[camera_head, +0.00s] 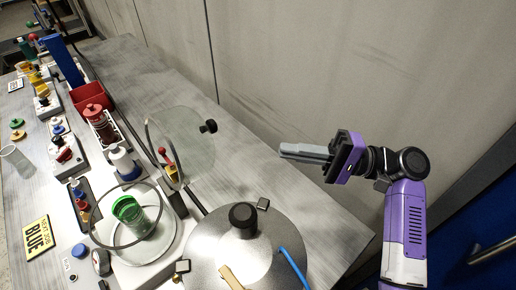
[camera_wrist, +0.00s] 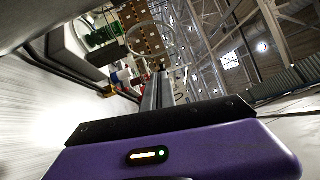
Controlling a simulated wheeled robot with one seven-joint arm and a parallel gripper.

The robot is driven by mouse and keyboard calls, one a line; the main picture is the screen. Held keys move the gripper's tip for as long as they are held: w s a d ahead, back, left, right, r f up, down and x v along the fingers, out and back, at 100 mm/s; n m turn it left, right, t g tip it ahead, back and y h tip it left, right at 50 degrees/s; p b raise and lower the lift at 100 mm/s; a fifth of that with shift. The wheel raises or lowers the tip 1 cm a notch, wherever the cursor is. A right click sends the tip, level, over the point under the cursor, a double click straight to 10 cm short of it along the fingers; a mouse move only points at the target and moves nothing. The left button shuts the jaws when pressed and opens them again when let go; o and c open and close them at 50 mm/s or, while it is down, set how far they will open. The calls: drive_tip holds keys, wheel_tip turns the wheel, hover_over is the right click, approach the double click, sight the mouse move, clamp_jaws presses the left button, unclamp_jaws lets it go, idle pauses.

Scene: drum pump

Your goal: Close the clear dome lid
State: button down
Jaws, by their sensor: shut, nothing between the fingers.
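The clear dome lid (camera_head: 190,142) stands open, tilted up on its edge behind its round clear base (camera_head: 98,238). Its black knob (camera_head: 208,126) faces right, towards my gripper. A green-topped container (camera_head: 128,210) stands inside the base. My gripper (camera_head: 284,151) is shut and empty, held to the right of the lid and clear of it, with its fingers pointing left. In the wrist view the shut fingers (camera_wrist: 153,90) point towards a thin round rim (camera_wrist: 150,28), which seems to be the lid's. The hinge is only partly visible.
A metal pot lid (camera_head: 225,262) with a black knob (camera_head: 243,216) stands right of the base. A grey wall (camera_head: 290,80) runs behind the table.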

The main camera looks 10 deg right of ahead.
drive_tip(key=p, duration=0.3)
approach(189, 143)
drive_tip(key=w+f, duration=0.4)
drive_tip(key=a, duration=0.1)
drive_tip(key=s+a+r+p, duration=0.1)
drive_tip(key=shift+s+a, duration=0.35)
drive_tip(key=shift+a, duration=0.05)
